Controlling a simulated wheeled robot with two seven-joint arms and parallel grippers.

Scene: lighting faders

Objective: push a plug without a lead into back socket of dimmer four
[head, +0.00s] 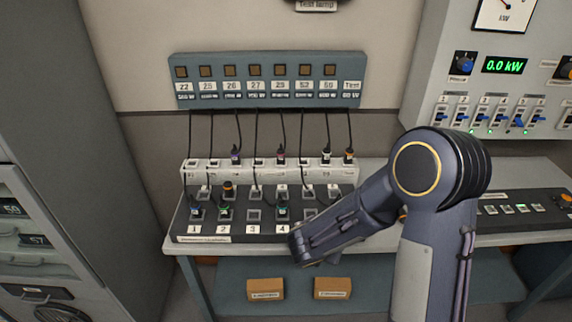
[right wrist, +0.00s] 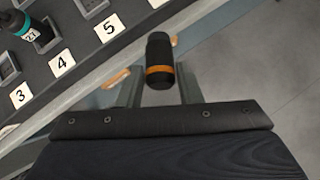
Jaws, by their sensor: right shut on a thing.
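In the right wrist view my right gripper (right wrist: 160,76) is shut on a black plug with an orange band (right wrist: 159,50); no lead shows on it. The plug is beyond the front edge of the dimmer board, near the tags 4 and 5. In the head view my right arm ends at the board's front edge, right of tag 4 (head: 281,229), and the held plug is hidden. Dimmer four's front socket holds a plug with a green band (head: 283,212). Its back socket (head: 282,190) sits behind that, too small to tell clearly. My left gripper is not in view.
The dimmer board (head: 206,239) stands on a bench. Plugs stand in dimmers one and two, one with an orange band (head: 228,188). Leads hang from a blue-grey panel (head: 266,61) to a white strip (head: 264,174). Two cardboard boxes (head: 265,290) lie below.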

